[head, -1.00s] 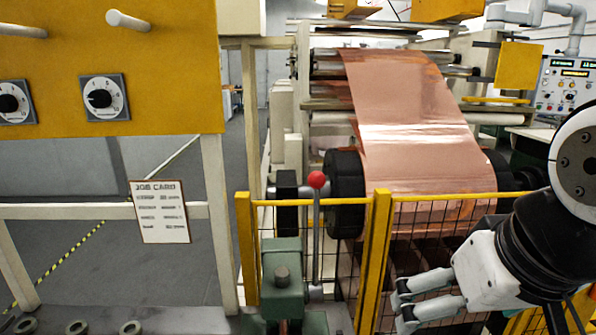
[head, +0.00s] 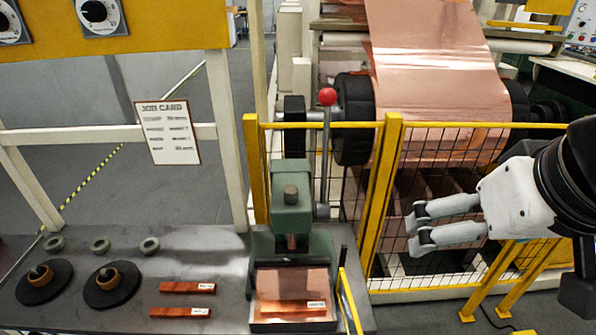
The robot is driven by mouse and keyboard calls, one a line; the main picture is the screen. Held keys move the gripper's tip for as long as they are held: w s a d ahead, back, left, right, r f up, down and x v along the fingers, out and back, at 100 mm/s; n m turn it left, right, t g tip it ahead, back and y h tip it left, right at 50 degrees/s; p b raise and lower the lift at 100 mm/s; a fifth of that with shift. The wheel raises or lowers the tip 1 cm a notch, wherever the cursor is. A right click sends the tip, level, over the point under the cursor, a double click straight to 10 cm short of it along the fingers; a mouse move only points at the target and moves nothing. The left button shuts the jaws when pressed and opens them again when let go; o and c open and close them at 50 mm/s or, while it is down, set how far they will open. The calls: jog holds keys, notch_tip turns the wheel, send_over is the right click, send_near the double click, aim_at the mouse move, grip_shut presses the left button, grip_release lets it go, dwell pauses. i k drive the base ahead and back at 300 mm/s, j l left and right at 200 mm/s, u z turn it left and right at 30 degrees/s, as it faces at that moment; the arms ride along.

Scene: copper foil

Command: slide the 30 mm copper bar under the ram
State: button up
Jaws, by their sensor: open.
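Two copper bars with small white labels lie on the grey bench, a rear one (head: 187,287) and a front one (head: 180,312). A third labelled bar (head: 290,307) lies at the front of the tray (head: 292,326) before the press. The labels are too small to read, so I cannot tell which bar is 30 mm. The green press (head: 291,190) has its ram (head: 292,243) above the rear of its base, and its red-knobbed lever (head: 327,97) stands upright. My gripper (head: 416,231) is open and empty, in front of the yellow mesh fence, right of the press and apart from the bars.
A yellow rail (head: 349,300) stands at the tray's right. The yellow fence (head: 450,127) guards the copper foil roll (head: 435,60). A job card (head: 167,132) hangs behind.

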aim_at(312, 307)
jog(key=i+j+u, duration=0.1)
jog(key=u, duration=0.2)
jog(key=j+u, duration=0.15)
jog(key=u, duration=0.15)
jog(key=k, duration=0.3)
jog(key=l+u, duration=0.3)
jog(key=i+l+u, duration=0.1)
jog(key=l+u, duration=0.2)
jog(key=l, duration=0.25)
